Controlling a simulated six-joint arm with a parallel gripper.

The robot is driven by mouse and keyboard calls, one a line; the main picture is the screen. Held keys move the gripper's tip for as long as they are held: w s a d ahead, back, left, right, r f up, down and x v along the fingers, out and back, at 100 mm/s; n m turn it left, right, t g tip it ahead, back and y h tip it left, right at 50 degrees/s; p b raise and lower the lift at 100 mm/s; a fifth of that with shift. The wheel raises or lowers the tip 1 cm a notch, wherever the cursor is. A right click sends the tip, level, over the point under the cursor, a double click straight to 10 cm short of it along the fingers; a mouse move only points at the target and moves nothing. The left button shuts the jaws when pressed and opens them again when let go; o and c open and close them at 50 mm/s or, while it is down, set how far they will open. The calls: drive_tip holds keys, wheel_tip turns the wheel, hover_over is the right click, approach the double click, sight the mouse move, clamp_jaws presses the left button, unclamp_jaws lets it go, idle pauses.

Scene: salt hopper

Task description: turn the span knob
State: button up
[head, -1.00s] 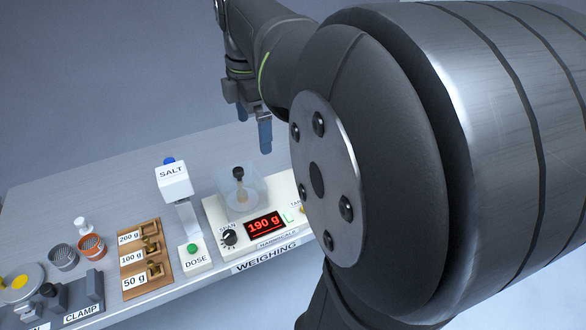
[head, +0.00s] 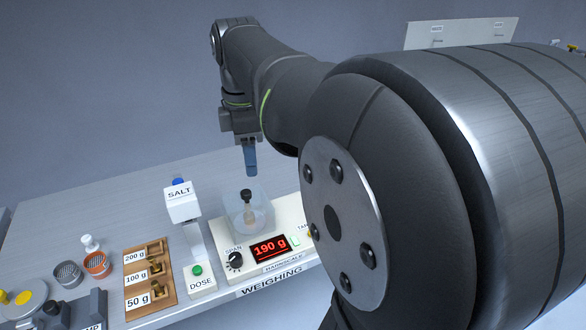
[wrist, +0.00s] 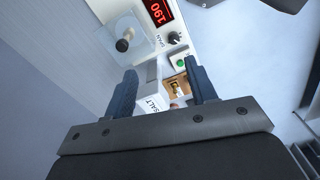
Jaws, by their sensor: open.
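The span knob (head: 234,261) is a small black dial with a white mark, on the front left of the white scale (head: 300,240). It also shows in the wrist view (wrist: 174,38), beyond my fingertips. The red display (head: 271,249) beside it reads 190 g. A dark-topped weight (head: 246,200) stands inside the clear draft shield on the scale pan. My gripper (head: 251,163) is in the air above and behind the scale, apart from the knob. In the wrist view my two blue fingers (wrist: 163,88) are spread with nothing held between them.
The salt hopper (head: 181,201) with its green dose button (head: 198,270) stands just left of the scale. A wooden weight tray (head: 150,272) and small cups (head: 97,264) lie further left. My own arm covers the right side. The bench behind the hopper is clear.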

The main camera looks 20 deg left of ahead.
sight(235, 256)
drive_tip(key=s+a+f+m, duration=0.4)
drive_tip(key=s+f+m, duration=0.25)
drive_tip(key=f, duration=1.95)
drive_tip(key=shift+w+f, duration=0.35)
drive_tip(key=shift+w, duration=0.05)
drive_tip(key=c, duration=1)
